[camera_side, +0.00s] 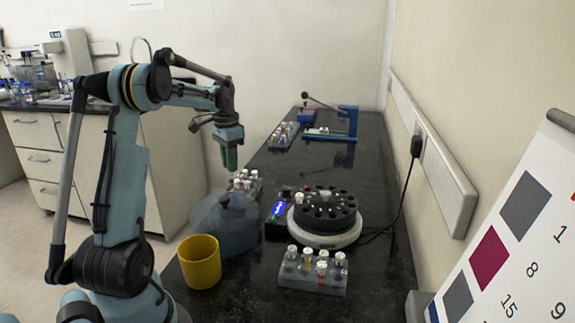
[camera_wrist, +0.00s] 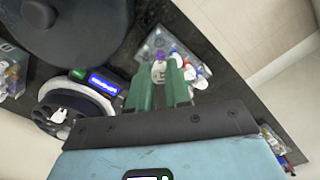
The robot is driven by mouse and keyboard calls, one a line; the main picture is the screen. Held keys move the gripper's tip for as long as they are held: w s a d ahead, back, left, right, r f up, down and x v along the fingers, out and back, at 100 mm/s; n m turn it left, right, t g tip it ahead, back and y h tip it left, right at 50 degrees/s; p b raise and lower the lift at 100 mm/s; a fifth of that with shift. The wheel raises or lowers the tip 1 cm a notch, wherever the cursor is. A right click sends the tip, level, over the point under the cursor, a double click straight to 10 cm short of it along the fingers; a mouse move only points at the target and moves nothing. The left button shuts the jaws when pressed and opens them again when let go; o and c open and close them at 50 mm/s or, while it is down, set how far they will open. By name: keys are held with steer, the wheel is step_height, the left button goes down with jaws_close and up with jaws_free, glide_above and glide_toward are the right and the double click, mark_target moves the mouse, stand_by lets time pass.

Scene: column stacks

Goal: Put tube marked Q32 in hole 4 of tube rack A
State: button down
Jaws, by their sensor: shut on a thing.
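My gripper (camera_side: 230,160) is over a clear rack of capped tubes (camera_side: 243,182) at the table's left edge. In the wrist view, its two green fingers (camera_wrist: 160,88) are shut on a white-capped tube (camera_wrist: 158,71) at that rack (camera_wrist: 152,46). I cannot tell whether this tube is still seated or lifted, and its mark is not readable. A second tube rack (camera_side: 313,284) stands at the front with several white-capped tubes. A third rack (camera_side: 281,138) stands at the back left. No rack letter or hole number is readable.
A round device with a black rotor (camera_side: 325,208) and a lit blue display (camera_side: 277,211) stands mid-table. A grey rounded lid (camera_side: 222,225) and a yellow cup (camera_side: 200,262) stand left of it. A blue lever device (camera_side: 345,125) is at the back. The table's right side is mostly clear.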

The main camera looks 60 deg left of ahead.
mark_target(232, 181)
steer(key=shift+f, duration=1.8)
steer(key=shift+f, duration=1.6)
stand_by(0.7)
steer(key=c, duration=0.7)
jaws_free()
steer(key=shift+o, duration=0.2)
steer(key=shift+r, duration=0.1)
steer(key=shift+r, duration=2.95)
